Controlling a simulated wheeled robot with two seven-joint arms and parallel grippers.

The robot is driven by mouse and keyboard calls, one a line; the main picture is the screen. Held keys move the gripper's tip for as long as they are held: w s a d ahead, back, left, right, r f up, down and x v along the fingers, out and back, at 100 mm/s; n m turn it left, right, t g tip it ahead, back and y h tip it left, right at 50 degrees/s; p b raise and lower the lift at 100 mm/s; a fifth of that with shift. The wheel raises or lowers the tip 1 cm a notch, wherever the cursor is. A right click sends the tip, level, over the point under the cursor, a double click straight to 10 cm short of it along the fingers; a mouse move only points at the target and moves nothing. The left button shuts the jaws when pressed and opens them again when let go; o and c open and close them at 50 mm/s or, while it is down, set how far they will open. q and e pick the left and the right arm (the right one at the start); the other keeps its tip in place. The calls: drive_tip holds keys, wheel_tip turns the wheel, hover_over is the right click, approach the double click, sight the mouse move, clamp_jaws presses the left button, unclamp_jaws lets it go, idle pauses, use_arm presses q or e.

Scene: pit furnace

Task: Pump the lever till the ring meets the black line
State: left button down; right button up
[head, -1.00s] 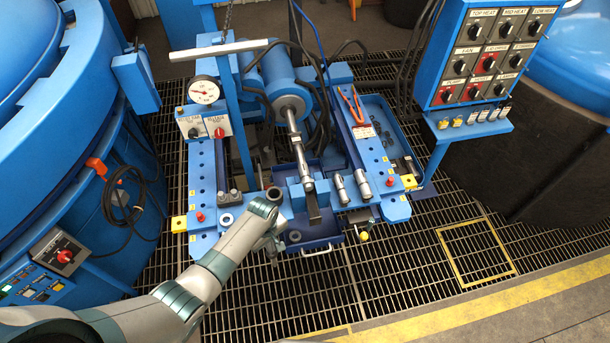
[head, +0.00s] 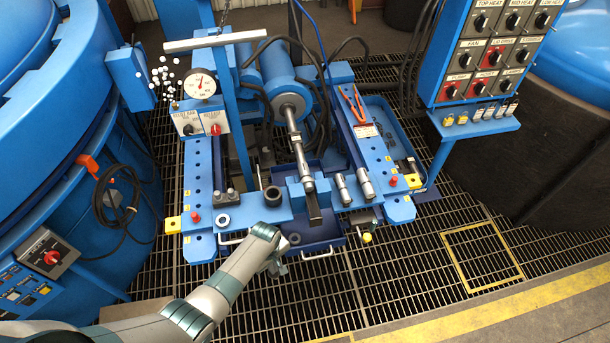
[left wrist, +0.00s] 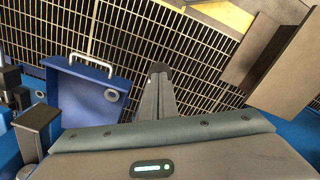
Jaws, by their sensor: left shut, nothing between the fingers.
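The blue press bench (head: 203,175) stands in the middle of the head view. A bright metal rod (head: 299,152) runs from its blue cylinder (head: 284,95) toward the front. A short handle with a yellow knob (head: 367,237) sticks out at the front right; I cannot tell whether it is the lever. A ring meeting a black line cannot be made out. My left gripper (head: 278,266) is in front of the bench, near the blue drawer (head: 321,247), left of the yellow knob. In the left wrist view its fingers (left wrist: 158,88) are shut and empty. My right gripper is out of view.
A round gauge (head: 199,84) and a switch box stand at the bench's back left. A cluster of white specks (head: 163,76) shows beside the gauge. A control panel (head: 490,55) stands at right. Open grating (head: 420,280) lies in front.

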use_arm(q)
wheel_tip(320, 180, up, 11)
drive_tip(key=w+p, duration=0.2)
drive_tip(key=p, duration=0.4)
drive_tip(key=shift+w+a+f, duration=0.2)
drive_tip(key=shift+a, duration=0.15)
drive_tip(key=s+f+b, duration=0.1)
drive_tip(key=f+b, duration=0.1)
drive_tip(key=f, duration=0.1)
drive_tip(key=f+b, duration=0.2)
drive_tip(key=f, duration=0.2)
drive_tip(key=s+f+b, duration=0.1)
drive_tip(key=f+b, duration=0.2)
drive_tip(key=f, duration=0.1)
drive_tip(key=shift+s+d, duration=0.3)
drive_tip(key=shift+d, duration=0.1)
drive_tip(key=shift+r, duration=0.1)
